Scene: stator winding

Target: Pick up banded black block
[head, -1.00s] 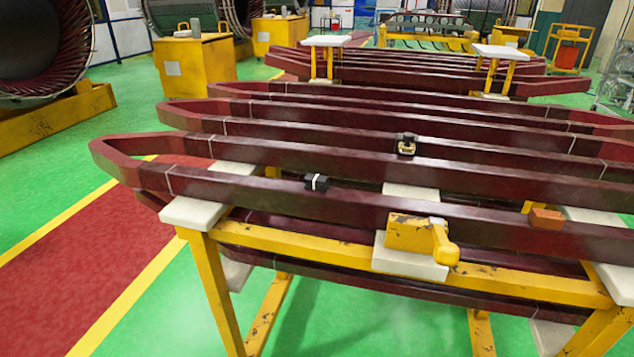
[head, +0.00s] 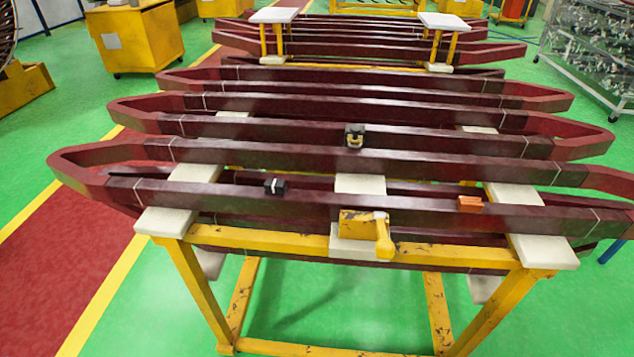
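The banded black block (head: 275,186) is a small black block with a white band around its middle. In the head view it sits left of centre, at the nearest dark red coil bar (head: 330,206) of the rack. I cannot tell exactly what it rests on. Neither of my grippers is in the head view.
A black and tan piece (head: 354,135) sits on a bar farther back. An orange-brown block (head: 470,204) lies to the right. A yellow block and handle (head: 366,229) stand at the front middle. The yellow frame (head: 300,243) edges the rack. Green floor (head: 330,315) lies clear in front.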

